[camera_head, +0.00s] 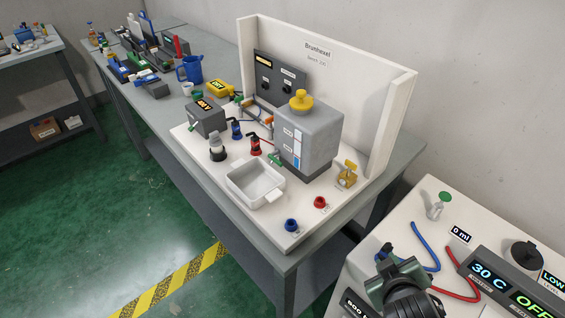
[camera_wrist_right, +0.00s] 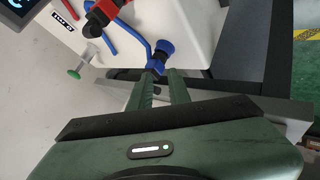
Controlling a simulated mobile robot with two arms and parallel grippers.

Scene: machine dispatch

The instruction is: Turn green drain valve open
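A small green valve handle (camera_head: 275,158) sits at the lower front of the grey tank (camera_head: 308,138), above a white tray (camera_head: 256,186). A green knob (camera_head: 445,197) on a pale stem stands on the right-hand table; a green knob also shows in the right wrist view (camera_wrist_right: 73,74). My right gripper (camera_head: 397,268) is at the left edge of that table, away from the tank. In the wrist view its fingertips (camera_wrist_right: 162,73) are close to a blue hose connector (camera_wrist_right: 163,50); whether they grip it is unclear. My left gripper is not in view.
The white board (camera_head: 190,140) also carries a dark box (camera_head: 206,118), red (camera_head: 320,202) and blue (camera_head: 291,225) fittings and a yellow-brass part (camera_head: 347,174). Blue and red hoses and a display unit (camera_head: 510,290) lie on the right-hand table.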

